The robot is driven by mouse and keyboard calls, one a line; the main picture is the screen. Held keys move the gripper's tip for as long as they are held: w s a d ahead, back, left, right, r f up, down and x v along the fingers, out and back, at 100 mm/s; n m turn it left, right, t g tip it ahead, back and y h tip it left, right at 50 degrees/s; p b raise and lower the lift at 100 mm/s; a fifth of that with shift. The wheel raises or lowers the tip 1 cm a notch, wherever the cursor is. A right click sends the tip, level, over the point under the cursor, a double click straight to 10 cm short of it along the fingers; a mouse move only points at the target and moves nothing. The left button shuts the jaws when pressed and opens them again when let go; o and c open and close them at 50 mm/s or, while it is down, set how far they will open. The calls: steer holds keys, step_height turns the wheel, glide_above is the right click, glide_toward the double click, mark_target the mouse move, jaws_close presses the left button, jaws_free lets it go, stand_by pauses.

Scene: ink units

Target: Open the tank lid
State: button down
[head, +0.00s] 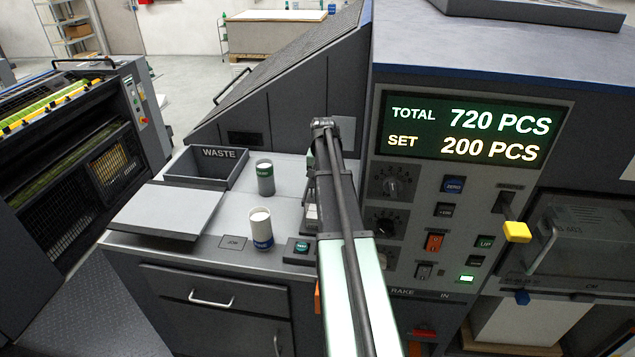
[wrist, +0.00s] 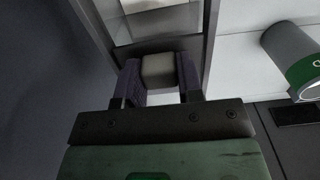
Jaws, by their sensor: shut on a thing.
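In the wrist view my gripper (wrist: 159,80) has its two dark, purplish fingers on either side of a small pale block (wrist: 158,70), shut on it. The block looks like the tank lid's handle. It sits at the near edge of a grey-framed part (wrist: 150,45) with lighter, shiny panels, which may be the tank lid; I cannot tell whether it is raised.
A grey can with a green band (head: 265,178) stands close to the left of my arm; the wrist view shows a green-banded can (wrist: 300,62) at right. A white can with a blue band (head: 260,228) stands nearer. The WASTE bin (head: 179,180) lies farther left, the control panel (head: 455,220) right.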

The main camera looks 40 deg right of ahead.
steer(key=c, duration=0.8)
jaws_free()
steer(key=shift+o, duration=0.2)
step_height(320, 180, up, 11)
steer(key=p, duration=1)
steer(key=shift+p, duration=0.4)
steer(key=shift+f, duration=0.1)
